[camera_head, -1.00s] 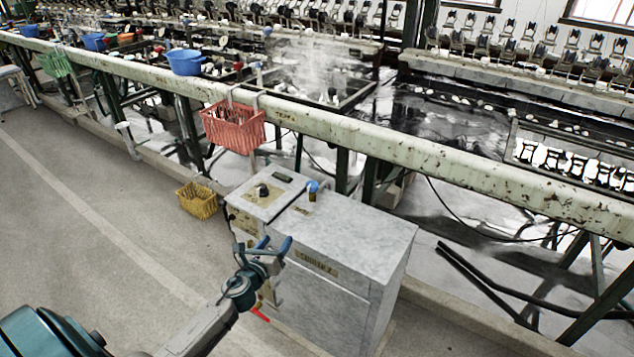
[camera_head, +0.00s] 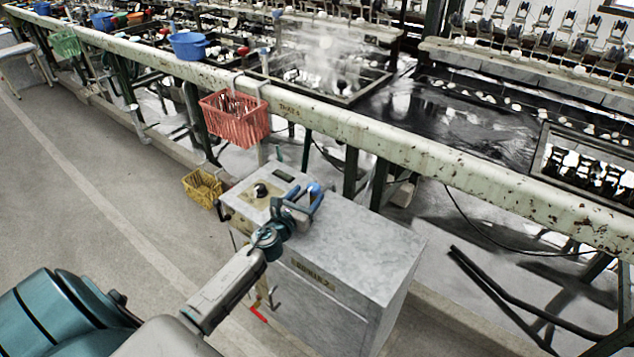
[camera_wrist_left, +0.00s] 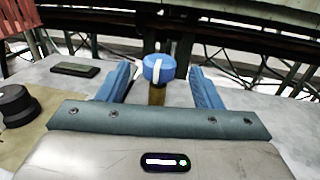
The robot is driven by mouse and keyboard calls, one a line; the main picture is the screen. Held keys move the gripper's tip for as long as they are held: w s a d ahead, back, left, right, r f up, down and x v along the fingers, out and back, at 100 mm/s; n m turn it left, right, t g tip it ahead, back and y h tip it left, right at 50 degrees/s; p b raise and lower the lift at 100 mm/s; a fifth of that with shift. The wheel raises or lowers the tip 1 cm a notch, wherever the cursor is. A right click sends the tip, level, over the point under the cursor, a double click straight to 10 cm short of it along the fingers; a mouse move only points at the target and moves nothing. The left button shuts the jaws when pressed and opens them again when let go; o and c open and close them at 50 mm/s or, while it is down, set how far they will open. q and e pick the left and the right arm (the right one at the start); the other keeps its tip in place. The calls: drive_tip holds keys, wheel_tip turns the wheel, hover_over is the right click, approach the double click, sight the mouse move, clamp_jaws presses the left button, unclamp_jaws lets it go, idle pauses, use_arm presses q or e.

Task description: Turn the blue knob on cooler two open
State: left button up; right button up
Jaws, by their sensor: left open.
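The cooler (camera_head: 365,255) is a grey marble-patterned cabinet with a label plate on its front. The blue knob (camera_head: 314,189) stands on its top, partly beside my left gripper (camera_head: 305,197). In the left wrist view the blue knob (camera_wrist_left: 158,68) has a white stripe and sits on a brass stem. My left gripper (camera_wrist_left: 160,85) is open, with one blue finger on each side of the knob. The knob appears between the fingers and a little beyond, with gaps on both sides. My right gripper is not in view.
A black knob (camera_head: 261,190) and a dark display (camera_head: 284,176) are on the cooler's top. A red basket (camera_head: 235,118) hangs on the long rusty beam (camera_head: 400,148) behind. A yellow basket (camera_head: 202,187) is on the floor. The floor at left is clear.

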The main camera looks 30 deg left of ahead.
sight(316, 184)
use_arm(q)
drive_tip(key=w, duration=0.6)
drive_tip(key=shift+w+a, duration=0.2)
drive_tip(key=shift+a, duration=0.1)
drive_tip(key=c, duration=1)
